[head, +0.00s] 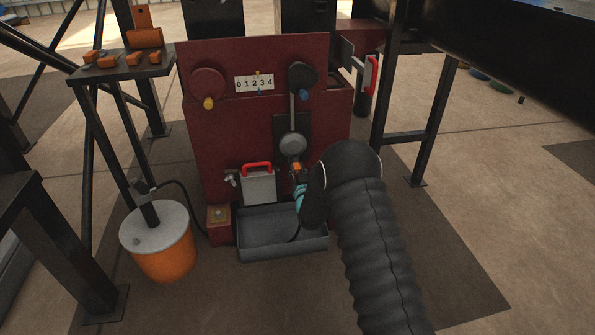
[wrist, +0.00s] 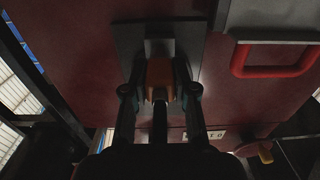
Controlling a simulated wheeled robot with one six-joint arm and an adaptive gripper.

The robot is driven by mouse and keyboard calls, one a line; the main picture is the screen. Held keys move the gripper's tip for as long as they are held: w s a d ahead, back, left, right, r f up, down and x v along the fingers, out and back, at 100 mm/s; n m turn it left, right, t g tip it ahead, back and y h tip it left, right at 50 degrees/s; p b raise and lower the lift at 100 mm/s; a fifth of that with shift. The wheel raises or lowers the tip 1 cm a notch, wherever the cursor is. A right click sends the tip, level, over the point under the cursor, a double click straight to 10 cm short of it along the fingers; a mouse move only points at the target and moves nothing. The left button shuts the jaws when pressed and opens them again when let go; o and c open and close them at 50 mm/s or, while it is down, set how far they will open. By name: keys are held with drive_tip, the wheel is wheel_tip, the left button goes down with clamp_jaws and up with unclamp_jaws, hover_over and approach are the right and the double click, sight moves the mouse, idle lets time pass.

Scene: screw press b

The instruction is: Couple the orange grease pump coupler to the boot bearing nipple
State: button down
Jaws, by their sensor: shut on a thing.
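The orange coupler (wrist: 160,76) is between the fingers of my gripper (wrist: 160,90) in the wrist view, with a dark hose running from it toward the camera. My gripper is shut on it. The coupler's far end is up against or just in front of a grey block (wrist: 160,47) on a grey plate (wrist: 128,40); I cannot tell whether they touch. The nipple is hidden behind the coupler. In the head view a little of the orange coupler (head: 297,167) shows beside my dark wrist, below a round grey disc (head: 292,145) on the red machine (head: 230,130).
The orange grease pump bucket (head: 165,262) stands at left with a black hose. A grey tray (head: 265,244) lies below my gripper. A red-handled panel (head: 258,186) is close to its left. A black-framed stand (head: 145,66) with orange blocks is at left.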

drive_tip(key=c, duration=0.8)
unclamp_jaws()
drive_tip(key=shift+c, duration=0.2)
drive_tip(key=v, duration=1.2)
drive_tip(key=shift+r, duration=0.1)
